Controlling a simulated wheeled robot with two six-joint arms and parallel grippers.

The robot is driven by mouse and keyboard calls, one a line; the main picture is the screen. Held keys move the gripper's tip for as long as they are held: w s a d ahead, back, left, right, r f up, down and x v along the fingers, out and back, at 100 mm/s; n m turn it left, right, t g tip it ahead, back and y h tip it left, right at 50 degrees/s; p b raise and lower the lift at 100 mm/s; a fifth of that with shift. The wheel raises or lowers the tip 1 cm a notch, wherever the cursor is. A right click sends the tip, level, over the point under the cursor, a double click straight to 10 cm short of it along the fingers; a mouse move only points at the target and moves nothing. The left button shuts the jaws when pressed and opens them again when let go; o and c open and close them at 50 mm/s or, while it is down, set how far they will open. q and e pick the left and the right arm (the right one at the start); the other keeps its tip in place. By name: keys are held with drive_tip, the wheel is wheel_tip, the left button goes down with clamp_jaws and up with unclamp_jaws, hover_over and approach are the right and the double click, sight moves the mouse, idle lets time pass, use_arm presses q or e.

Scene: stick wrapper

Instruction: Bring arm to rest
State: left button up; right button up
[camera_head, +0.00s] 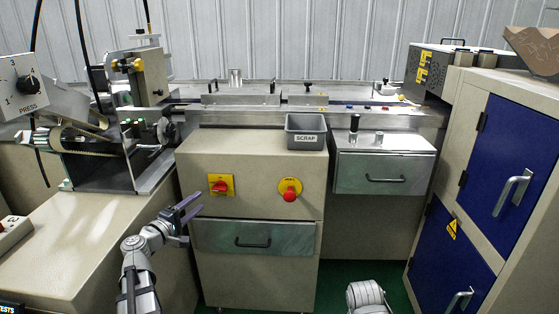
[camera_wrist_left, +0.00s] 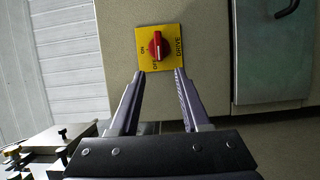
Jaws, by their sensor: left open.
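My left gripper (camera_head: 190,208) is open and empty in front of the beige cabinet, just left of and below the red drive switch (camera_head: 219,187) on its yellow plate. In the left wrist view the two fingers (camera_wrist_left: 159,80) point at the yellow plate, with the red knob (camera_wrist_left: 158,45) beyond the fingertips. The knob lies along the OFF side of its plate, though the exact setting is hard to read. Contact between fingertips and plate cannot be told. My right arm shows only as a grey link (camera_head: 368,296) at the bottom; its gripper is out of view.
A red stop button (camera_head: 289,194) sits right of the switch, above a drawer (camera_head: 253,239). A grey scrap bin (camera_head: 305,131) stands on the cabinet top. The wrapper machine (camera_head: 130,130) is at left, blue-doored cabinet (camera_head: 507,160) at right. Green floor shows between.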

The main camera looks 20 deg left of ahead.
use_arm(q)
drive_tip(key=s+d+f+m+g+h, duration=0.1)
drive_tip(key=d+f+m+g+h, duration=0.35)
drive_tip(key=d, duration=1.05)
drive_tip(key=d+f+m+g+h, duration=0.1)
drive_tip(key=d+f+m+g, duration=0.6)
drive_tip(key=d, duration=0.7)
drive_tip(key=s+d+f+m+g+y, duration=0.35)
drive_tip(key=s+d+f+y, duration=0.2)
drive_tip(key=s, duration=0.35)
drive_tip(key=s+d+f+m+g+y, duration=0.35)
drive_tip(key=s+d+f+m, duration=0.2)
drive_tip(key=s, duration=0.35)
wheel_tip(320, 180, up, 35)
drive_tip(key=p, duration=3.4)
drive_tip(key=shift+d+f+n, duration=0.15)
drive_tip(key=shift+d+n, duration=0.2)
drive_tip(key=shift+w+t+y, duration=0.1)
drive_tip(key=shift+t+y, duration=0.15)
drive_tip(key=shift+c, duration=0.2)
